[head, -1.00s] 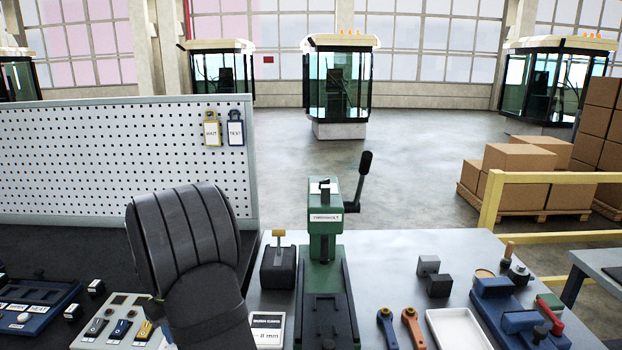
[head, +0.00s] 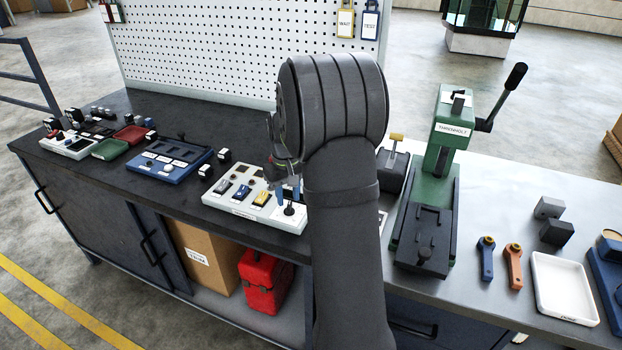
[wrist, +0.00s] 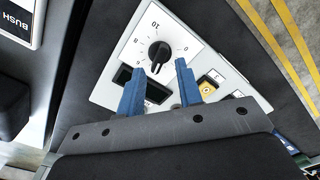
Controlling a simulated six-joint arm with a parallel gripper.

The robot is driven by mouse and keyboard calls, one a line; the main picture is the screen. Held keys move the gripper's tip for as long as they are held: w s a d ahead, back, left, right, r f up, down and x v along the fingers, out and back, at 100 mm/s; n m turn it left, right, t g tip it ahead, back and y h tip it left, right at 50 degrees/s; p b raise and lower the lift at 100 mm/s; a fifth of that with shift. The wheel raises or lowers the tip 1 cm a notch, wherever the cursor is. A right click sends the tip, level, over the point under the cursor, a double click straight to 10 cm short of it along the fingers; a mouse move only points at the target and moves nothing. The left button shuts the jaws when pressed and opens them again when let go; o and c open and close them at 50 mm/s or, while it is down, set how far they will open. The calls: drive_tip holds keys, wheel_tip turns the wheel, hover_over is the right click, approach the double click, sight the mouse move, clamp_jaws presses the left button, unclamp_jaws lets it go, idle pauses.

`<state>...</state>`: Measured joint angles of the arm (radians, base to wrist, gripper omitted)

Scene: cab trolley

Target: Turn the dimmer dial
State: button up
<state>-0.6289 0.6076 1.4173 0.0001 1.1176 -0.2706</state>
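The dimmer dial (wrist: 158,52) is a round black knob with a pointer on a white square plate marked 0 and 10. It sits at one end of a white control panel (wrist: 108,90), and the dial also shows in the head view (head: 289,210). My gripper (wrist: 162,72) is open and empty, with its two blue fingertips apart and close to the dial in the picture. In the head view my gripper (head: 288,192) points down over the panel's right end, just above the dial. Whether a finger touches the dial cannot be told.
The panel also carries switches, one yellow (head: 262,198) and one blue (head: 243,191). A blue control box (head: 172,160) lies to the left on the dark bench. A green press (head: 440,165) stands to the right. A pegboard (head: 240,50) rises behind.

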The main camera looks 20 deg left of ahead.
sight(289, 205)
wheel_tip(289, 205, up, 15)
drive_tip(key=m, duration=0.7)
wheel_tip(289, 205, down, 18)
drive_tip(key=shift+s+d+r, duration=0.1)
drive_tip(key=shift+s+r, duration=0.05)
drive_tip(key=shift+r, duration=0.1)
drive_tip(key=shift+m, duration=0.3)
clamp_jaws()
